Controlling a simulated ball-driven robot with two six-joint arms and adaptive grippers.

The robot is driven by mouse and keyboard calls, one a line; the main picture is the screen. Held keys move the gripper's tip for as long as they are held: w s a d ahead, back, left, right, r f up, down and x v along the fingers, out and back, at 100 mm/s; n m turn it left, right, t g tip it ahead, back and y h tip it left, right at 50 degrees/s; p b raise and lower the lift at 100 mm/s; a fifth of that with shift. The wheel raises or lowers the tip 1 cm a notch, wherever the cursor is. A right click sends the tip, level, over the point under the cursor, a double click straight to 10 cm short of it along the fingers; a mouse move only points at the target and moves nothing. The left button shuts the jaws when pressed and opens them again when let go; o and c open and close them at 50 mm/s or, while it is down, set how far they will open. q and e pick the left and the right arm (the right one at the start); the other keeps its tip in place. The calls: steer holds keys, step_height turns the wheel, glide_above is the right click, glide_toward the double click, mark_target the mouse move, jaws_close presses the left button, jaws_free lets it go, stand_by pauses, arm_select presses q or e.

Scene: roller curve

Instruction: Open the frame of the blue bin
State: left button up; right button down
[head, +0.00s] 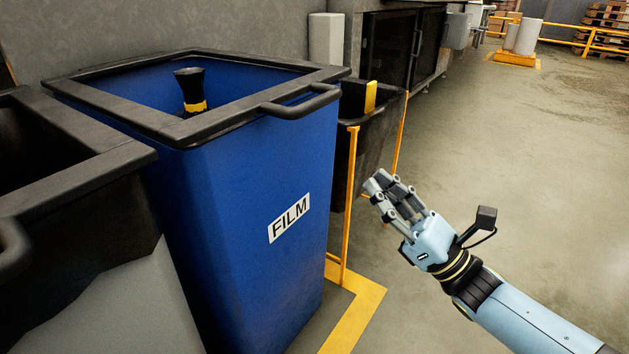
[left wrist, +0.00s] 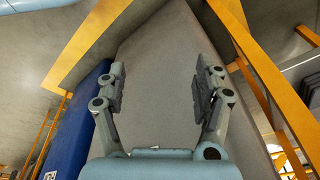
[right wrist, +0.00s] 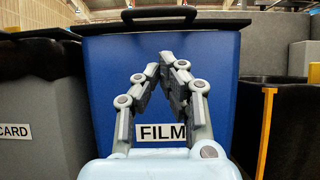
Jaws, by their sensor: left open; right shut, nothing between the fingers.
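The blue bin (head: 245,215) stands at left centre in the head view, with a white FILM label on its front. Its black frame (head: 150,122) lies flat around the top rim, with a handle (head: 302,101) at the front edge. The right wrist view shows the bin (right wrist: 110,75) head-on, with the handle (right wrist: 158,13) at the top. My right gripper (head: 380,184) is shut and empty, in front of the bin and apart from it, lower than the handle. My left gripper (left wrist: 159,88) is open and empty in the left wrist view; it is outside the head view.
A dark bin (head: 70,195) stands close on the left. Another black bin (head: 372,140) stands beyond, behind yellow posts (head: 350,205). A black funnel-shaped thing with a yellow band (head: 190,92) shows inside the blue bin's opening. The floor (head: 520,180) on the right is clear.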

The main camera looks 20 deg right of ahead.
arm_select(q)
steer(key=shift+g, duration=0.3)
steer(key=s+f, duration=0.2)
steer(key=f, duration=0.1)
steer(key=shift+s+f+b, duration=0.15)
steer(key=shift+f+b, duration=0.15)
steer(key=shift+b, duration=0.1)
arm_select(e)
steer(key=d+x, duration=0.1)
steer(key=x, duration=1.1)
steer(key=shift+r, duration=0.25)
steer(key=shift+w, duration=0.1)
arm_select(q)
steer(key=shift+r, duration=0.1)
